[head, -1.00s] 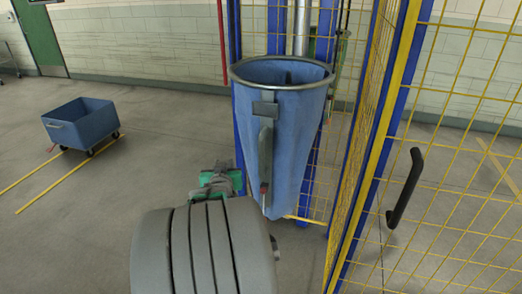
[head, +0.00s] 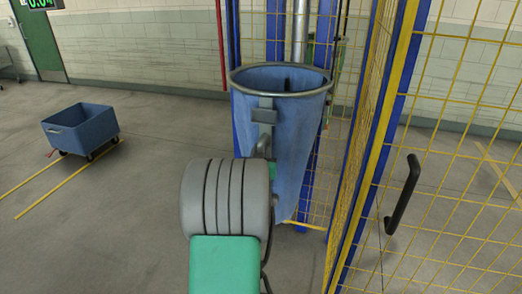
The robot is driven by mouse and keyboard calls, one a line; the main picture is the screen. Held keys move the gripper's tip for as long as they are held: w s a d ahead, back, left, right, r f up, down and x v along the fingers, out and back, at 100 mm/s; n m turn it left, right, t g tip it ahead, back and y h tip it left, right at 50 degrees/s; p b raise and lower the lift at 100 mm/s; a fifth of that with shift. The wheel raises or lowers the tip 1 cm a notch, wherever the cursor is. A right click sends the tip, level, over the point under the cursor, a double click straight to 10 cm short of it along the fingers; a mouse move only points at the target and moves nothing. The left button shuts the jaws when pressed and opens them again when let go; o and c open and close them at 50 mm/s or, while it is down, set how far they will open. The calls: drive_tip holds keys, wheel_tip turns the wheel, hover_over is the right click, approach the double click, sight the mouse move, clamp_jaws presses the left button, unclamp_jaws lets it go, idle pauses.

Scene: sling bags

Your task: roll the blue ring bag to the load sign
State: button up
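The blue ring bag (head: 300,150) hangs open-mouthed from a grey metal ring (head: 281,80) in the centre of the head view. A grey bracket and vertical handle (head: 265,125) sit on its near side. My arm's grey and green links cover the bag's lower left and the handle's lower end. My gripper is hidden behind these links, so whether it touches the handle does not show. I see no sign that I can identify as the load sign.
Yellow mesh panels with blue posts (head: 385,130) stand close behind and right of the bag, with a black door handle (head: 404,194). A blue wheeled cart (head: 82,130) stands at left by yellow floor lines. A green-digit display (head: 40,4) is cut off at top left. Floor between is clear.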

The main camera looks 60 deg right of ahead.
clamp_jaws()
idle(1.2)
drive_tip(key=shift+a, duration=0.1)
